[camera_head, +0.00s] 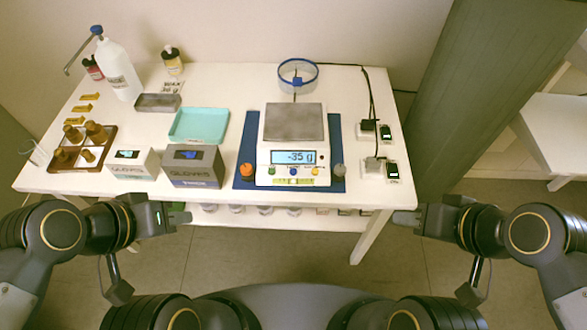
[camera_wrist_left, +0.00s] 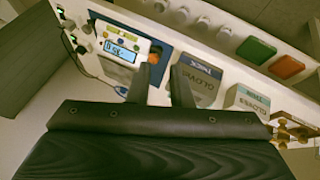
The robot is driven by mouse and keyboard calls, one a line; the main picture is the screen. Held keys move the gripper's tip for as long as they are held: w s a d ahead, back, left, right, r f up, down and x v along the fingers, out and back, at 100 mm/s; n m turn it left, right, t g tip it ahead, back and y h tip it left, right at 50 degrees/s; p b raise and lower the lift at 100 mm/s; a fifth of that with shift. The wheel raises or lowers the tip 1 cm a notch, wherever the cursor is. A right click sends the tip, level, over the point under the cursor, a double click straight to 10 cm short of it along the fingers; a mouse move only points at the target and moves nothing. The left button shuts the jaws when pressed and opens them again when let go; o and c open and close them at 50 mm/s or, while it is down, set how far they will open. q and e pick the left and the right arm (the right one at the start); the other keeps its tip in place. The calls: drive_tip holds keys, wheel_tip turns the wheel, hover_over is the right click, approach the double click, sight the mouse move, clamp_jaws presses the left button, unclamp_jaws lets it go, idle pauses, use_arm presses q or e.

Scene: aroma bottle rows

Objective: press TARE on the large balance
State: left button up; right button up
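The large balance (camera_head: 293,149) stands on a blue mat (camera_head: 243,172) at the right middle of the white table. Its grey pan (camera_head: 294,122) is empty and its display (camera_head: 294,157) reads -35 g. A row of small coloured buttons lies below the display; the labels are too small to read. The balance also shows in the left wrist view (camera_wrist_left: 122,42). My left gripper (camera_head: 188,217) is off the table's front edge, left of the balance. In the left wrist view its fingers (camera_wrist_left: 165,82) are apart with nothing between them. My right gripper (camera_head: 398,218) is off the front right corner, away from the balance.
Glove boxes (camera_head: 192,166), a teal tray (camera_head: 199,125) and a wooden rack of brown bottles (camera_head: 67,164) are left. Small plugged devices (camera_head: 388,171) stand right. A blue-rimmed dish (camera_head: 298,74) is behind.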

use_arm(q)
clamp_jaws()
idle(1.3)
